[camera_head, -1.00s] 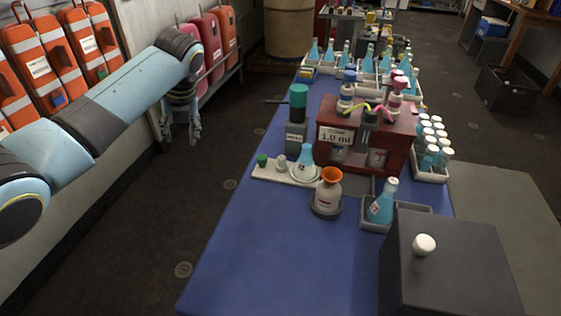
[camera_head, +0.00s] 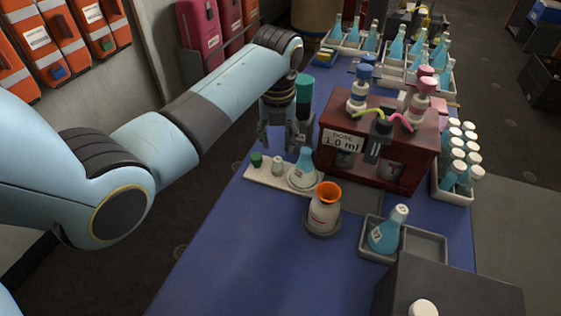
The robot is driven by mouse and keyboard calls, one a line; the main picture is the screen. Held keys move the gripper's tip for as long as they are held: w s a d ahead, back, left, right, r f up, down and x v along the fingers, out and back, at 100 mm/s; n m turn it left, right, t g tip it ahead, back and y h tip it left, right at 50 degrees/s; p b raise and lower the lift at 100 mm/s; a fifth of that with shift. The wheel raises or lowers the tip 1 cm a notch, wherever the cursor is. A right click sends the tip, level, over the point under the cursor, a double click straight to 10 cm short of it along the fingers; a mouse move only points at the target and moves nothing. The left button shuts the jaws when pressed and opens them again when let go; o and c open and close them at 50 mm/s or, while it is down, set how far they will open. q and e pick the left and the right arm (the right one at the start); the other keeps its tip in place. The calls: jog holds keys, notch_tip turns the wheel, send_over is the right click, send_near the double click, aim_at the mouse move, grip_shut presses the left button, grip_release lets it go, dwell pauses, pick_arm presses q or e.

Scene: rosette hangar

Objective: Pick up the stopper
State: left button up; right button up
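A white tray (camera_head: 258,177) at the left edge of the blue table holds a small green stopper (camera_head: 256,160), a pale grey-white stopper-like piece (camera_head: 278,166) and a conical flask of blue liquid (camera_head: 304,168) on a round dish. I cannot tell which small piece the task means. My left gripper (camera_head: 277,147) points down, just behind the two small pieces in the picture, with its fingers apart and nothing between them. It appears to be above the tray's level, touching neither piece. It partly covers a tall green-capped bottle (camera_head: 305,95). My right gripper is out of view.
A dark red dosing stand (camera_head: 375,150) with pump bottles is right of the tray. An orange-rimmed bottle (camera_head: 324,210) stands in front. A tilted blue flask (camera_head: 388,232) sits in a grey tray, near a dark box (camera_head: 450,290). The table's near left is clear.

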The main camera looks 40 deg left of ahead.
aim_at(278, 159)
pick_arm(q)
jog(key=shift+f, duration=0.55)
jog(key=shift+w+f, duration=0.1)
jog(key=shift+f, duration=0.2)
jog(key=f, duration=0.5)
jog(key=shift+w+a+b, duration=0.15)
jog(key=shift+a+b, duration=0.05)
jog(key=shift+b, duration=0.2)
jog(key=shift+c, duration=0.8)
jog(key=c, duration=0.5)
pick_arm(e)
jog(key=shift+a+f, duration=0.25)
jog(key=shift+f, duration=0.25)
